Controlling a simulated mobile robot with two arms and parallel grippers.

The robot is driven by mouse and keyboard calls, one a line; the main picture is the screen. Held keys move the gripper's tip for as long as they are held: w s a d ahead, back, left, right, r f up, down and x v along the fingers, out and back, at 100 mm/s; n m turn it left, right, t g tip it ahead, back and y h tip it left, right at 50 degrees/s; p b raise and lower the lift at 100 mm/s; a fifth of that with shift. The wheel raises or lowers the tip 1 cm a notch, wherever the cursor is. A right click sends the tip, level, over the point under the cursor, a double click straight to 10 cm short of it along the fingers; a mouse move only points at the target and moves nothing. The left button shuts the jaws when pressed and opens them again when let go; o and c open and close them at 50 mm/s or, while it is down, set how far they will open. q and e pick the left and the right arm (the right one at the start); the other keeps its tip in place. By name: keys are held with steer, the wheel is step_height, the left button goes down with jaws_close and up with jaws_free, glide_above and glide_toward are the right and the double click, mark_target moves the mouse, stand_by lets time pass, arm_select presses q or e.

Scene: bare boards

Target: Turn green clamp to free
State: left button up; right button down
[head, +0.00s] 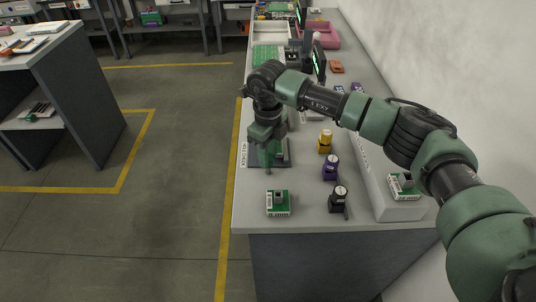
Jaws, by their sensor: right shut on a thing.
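My right gripper (267,146) reaches down from above onto a dark fixture plate (284,161) near the left edge of the bench. It is shut on the green clamp there. The gripper and wrist cover most of the clamp, so its handle angle cannot be told. A white label strip (244,155) with small dark lettering lies along the plate's left side. My left gripper is out of view.
A green circuit board (278,203) lies on the grey bench nearer me. Black (338,199), purple (330,167) and yellow (325,141) small items stand to its right. Trays and a screen are farther back.

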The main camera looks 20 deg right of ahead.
steer(key=m+b, duration=0.1)
steer(key=m, duration=0.3)
steer(key=m+b, duration=0.1)
steer(key=m, duration=0.3)
steer(key=shift+w+m, duration=0.1)
steer(key=shift+m, duration=0.2)
steer(key=m+b, duration=0.1)
steer(key=m, duration=0.3)
steer(key=shift+r, duration=0.1)
steer(key=shift+m, duration=2.1)
steer(key=c, duration=1.1)
jaws_free()
